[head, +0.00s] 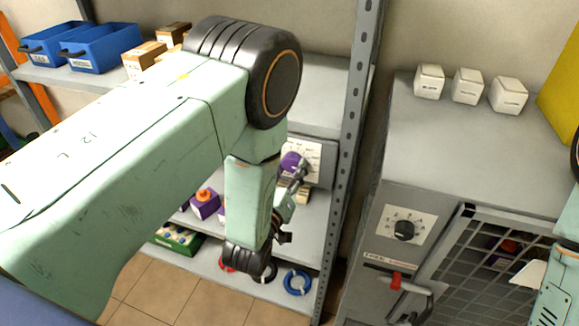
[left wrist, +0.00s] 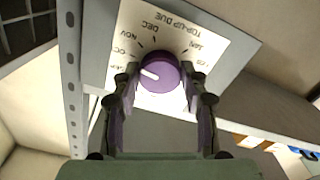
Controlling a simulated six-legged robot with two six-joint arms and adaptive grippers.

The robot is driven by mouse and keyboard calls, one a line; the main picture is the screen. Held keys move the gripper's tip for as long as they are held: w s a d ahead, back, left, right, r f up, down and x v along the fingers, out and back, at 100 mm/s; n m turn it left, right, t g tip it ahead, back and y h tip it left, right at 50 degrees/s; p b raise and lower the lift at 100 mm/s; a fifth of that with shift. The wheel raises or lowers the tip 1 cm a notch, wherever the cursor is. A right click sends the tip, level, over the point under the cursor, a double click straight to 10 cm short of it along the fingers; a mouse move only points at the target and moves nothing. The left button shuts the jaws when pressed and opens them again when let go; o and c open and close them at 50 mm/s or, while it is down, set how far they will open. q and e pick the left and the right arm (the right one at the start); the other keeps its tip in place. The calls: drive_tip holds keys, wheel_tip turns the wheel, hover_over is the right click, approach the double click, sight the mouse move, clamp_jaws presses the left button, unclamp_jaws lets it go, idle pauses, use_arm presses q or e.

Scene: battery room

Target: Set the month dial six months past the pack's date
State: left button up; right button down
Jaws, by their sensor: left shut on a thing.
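The month dial is a purple knob (head: 291,161) on a white plate (head: 315,160) fixed at the shelf rack. In the left wrist view the knob (left wrist: 160,72) sits on a plate (left wrist: 200,45) lettered TOP-UP DUE, which appears upside down. JAN, DEC and NOV are readable; labels at the left are partly hidden by a finger. The knob's white mark points left, past NOV, towards those labels. My left gripper (left wrist: 160,90) is shut on the knob, one finger on each side. Purple packs (head: 205,203) stand on a shelf below; no date is readable. My right gripper is out of view.
Several white blocks (head: 467,86) stand on top. A metal rack post (head: 350,150) stands just right of my left gripper. Blue bins (head: 100,47) sit upper left.

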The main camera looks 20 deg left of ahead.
use_arm(q)
drive_tip(key=n+p, duration=0.2)
drive_tip(key=n, duration=0.4)
drive_tip(key=shift+r, duration=0.1)
drive_tip(key=n+p, duration=0.2)
drive_tip(key=n, duration=0.3)
drive_tip(key=shift+n, duration=0.3)
drive_tip(key=shift+s, duration=0.1)
drive_tip(key=o, duration=0.8)
drive_tip(key=shift+c, duration=0.2)
drive_tip(key=o, duration=0.4)
drive_tip(key=shift+s, duration=0.1)
